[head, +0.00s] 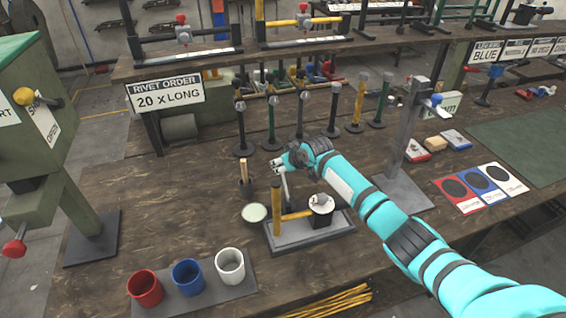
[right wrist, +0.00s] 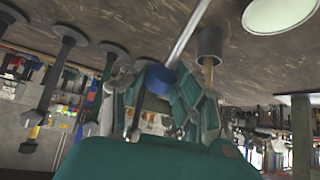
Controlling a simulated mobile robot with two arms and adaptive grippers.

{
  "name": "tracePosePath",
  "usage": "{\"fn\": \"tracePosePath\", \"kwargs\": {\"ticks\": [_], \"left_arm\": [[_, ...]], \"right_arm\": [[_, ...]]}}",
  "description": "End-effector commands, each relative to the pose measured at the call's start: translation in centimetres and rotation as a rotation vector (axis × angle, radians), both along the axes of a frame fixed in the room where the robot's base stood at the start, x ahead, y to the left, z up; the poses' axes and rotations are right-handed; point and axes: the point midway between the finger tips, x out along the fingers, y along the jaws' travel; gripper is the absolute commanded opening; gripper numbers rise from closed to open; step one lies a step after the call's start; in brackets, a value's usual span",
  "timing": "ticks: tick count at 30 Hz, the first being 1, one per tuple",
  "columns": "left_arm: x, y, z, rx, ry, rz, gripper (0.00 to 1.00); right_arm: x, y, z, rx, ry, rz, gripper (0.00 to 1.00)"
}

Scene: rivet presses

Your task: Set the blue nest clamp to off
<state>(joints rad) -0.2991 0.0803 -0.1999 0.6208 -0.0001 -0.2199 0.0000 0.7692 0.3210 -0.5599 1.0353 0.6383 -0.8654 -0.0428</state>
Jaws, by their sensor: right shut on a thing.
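In the head view my right gripper (head: 280,168) is above a low fixture with a grey base plate (head: 330,233) and a yellow post (head: 277,212). A thin grey lever (head: 285,188) rises from the fixture into the gripper, tilted slightly off upright. In the right wrist view a blue knob (right wrist: 158,77) caps the lever rod (right wrist: 188,30). The fingers of my right gripper (right wrist: 160,95) are around the knob, shut on it. The fingers hide the knob in the head view. My left gripper is not in view.
A dark holder with a wooden handle (head: 245,185) and a pale round dish (head: 254,213) stand close left of the fixture. Red (head: 145,289), blue (head: 188,277) and white (head: 230,266) cups stand in front. A grey column stand (head: 407,140) rises right of the arm.

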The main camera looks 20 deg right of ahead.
Motion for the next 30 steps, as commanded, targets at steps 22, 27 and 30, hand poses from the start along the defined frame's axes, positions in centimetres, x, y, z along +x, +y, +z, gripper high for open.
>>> {"fn": "tracePosePath", "kwargs": {"ticks": [22, 27, 30], "left_arm": [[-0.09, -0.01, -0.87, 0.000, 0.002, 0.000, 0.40], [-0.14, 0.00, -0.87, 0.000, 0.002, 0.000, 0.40], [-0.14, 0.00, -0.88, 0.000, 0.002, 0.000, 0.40]], "right_arm": [[0.88, -0.05, -0.25, 0.002, -0.019, -0.002, 0.00], [0.89, -0.08, -0.21, 0.002, -0.019, -0.003, 0.41], [0.78, -0.07, -0.41, 0.001, -0.014, -0.002, 0.54]]}}
